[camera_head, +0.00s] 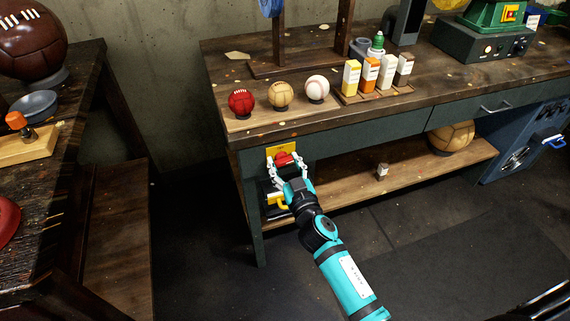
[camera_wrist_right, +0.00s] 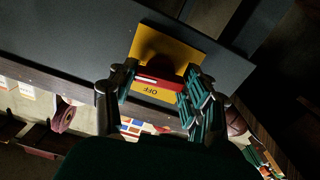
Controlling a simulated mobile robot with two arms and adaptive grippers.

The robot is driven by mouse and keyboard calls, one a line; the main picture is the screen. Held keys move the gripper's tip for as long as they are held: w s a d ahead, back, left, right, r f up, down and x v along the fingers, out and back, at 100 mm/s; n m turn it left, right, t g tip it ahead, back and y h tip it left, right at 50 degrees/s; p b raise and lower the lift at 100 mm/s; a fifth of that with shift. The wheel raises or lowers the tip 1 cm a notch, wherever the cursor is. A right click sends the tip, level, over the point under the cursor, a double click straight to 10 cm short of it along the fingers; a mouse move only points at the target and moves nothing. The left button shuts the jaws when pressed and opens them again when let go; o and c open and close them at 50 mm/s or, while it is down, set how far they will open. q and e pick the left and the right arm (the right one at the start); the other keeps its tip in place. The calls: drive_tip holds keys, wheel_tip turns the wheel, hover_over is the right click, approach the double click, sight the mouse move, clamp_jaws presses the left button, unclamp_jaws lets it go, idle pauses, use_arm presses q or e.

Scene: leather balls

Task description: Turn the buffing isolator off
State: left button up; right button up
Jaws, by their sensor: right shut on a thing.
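The buffing isolator is a red handle (camera_head: 283,158) on a yellow plate (camera_head: 275,150), fixed to the front of the workbench near its left leg. The right wrist view also shows the red handle (camera_wrist_right: 160,83) lying across the yellow plate (camera_wrist_right: 190,55), with the word OFF on the plate, upside down in the picture. My right gripper (camera_head: 286,166) has a finger on either side of the handle and is shut on it. In the right wrist view the gripper (camera_wrist_right: 158,88) spans the handle's ends. The handle's base is in shadow. My left gripper is out of view.
The workbench top (camera_head: 225,85) carries small balls, bottles and a green machine (camera_head: 495,18). A lower shelf (camera_head: 400,165) holds a tan ball (camera_head: 452,137). Just below the isolator is a yellow-and-dark item (camera_head: 276,201). Another table stands left; floor between is clear.

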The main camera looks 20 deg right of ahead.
drive_tip(key=n, duration=1.4)
drive_tip(key=shift+n, duration=0.9)
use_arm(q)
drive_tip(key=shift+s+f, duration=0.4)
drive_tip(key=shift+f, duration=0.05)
use_arm(e)
drive_tip(key=shift+n, duration=0.3)
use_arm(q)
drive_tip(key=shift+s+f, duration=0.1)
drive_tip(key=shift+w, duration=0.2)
use_arm(e)
drive_tip(key=o, duration=1.2)
drive_tip(key=shift+c, duration=0.2)
drive_tip(key=shift+s, duration=0.1)
